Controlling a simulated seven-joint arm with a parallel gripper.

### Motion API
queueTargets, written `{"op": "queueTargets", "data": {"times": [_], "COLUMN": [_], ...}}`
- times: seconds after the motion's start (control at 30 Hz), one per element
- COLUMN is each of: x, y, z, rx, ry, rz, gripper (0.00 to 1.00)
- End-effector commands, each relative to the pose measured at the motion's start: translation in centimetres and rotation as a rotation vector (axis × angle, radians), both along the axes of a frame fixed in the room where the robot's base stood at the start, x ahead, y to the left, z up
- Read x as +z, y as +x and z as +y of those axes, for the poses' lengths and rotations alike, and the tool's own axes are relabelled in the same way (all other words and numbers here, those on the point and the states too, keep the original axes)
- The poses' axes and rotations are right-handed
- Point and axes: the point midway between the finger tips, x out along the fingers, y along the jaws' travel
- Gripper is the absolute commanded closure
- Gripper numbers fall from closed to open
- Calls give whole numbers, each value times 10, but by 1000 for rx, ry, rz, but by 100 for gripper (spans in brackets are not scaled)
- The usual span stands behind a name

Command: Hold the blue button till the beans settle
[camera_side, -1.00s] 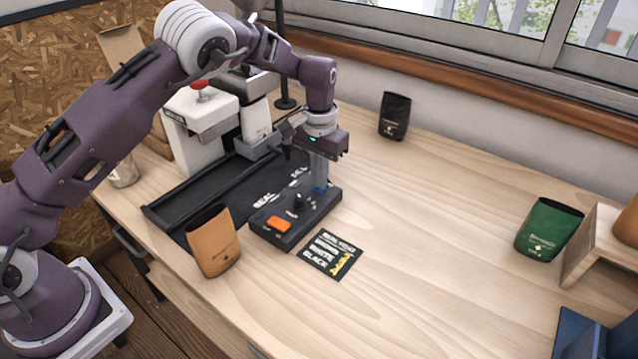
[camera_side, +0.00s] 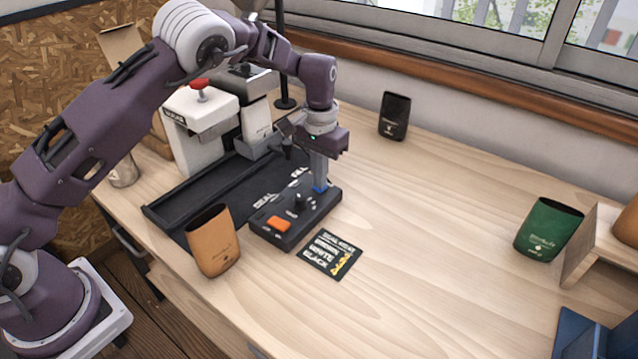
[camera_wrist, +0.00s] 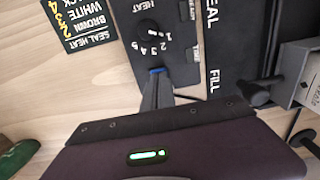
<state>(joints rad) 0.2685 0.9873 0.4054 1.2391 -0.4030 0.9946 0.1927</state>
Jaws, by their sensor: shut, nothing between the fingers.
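The black control box (camera_side: 296,217) lies on the table with an orange button (camera_side: 279,224) at its near end and a dark knob (camera_side: 298,201) in its middle. The blue button (camera_side: 319,189) is at its far end, mostly covered by my fingertips. In the wrist view a sliver of the blue button (camera_wrist: 157,71) shows at the fingertips. My gripper (camera_side: 320,182) is shut and empty, pointing straight down, its tips at the blue button and seemingly touching it. How far the button is pressed I cannot tell. No beans are visible in either view.
A brown pouch (camera_side: 213,241) stands close left of the box. A printed card (camera_side: 331,255) lies in front. The white sealing machine (camera_side: 200,130) and black tray (camera_side: 180,203) are behind left. Black (camera_side: 394,116) and green (camera_side: 548,230) pouches stand right, with clear table between.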

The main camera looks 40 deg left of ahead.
Motion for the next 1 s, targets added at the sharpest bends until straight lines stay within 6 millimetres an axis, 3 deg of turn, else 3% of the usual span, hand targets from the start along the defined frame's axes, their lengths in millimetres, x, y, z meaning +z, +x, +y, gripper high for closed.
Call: {"op": "queueTargets", "data": {"times": [0.43, 1.0], "x": [51, 55], "y": [1, 0], "z": [0, 0], "rx": [0, 1], "ry": [-1, 0], "rz": [-3, -1], "gripper": [100, 100]}}
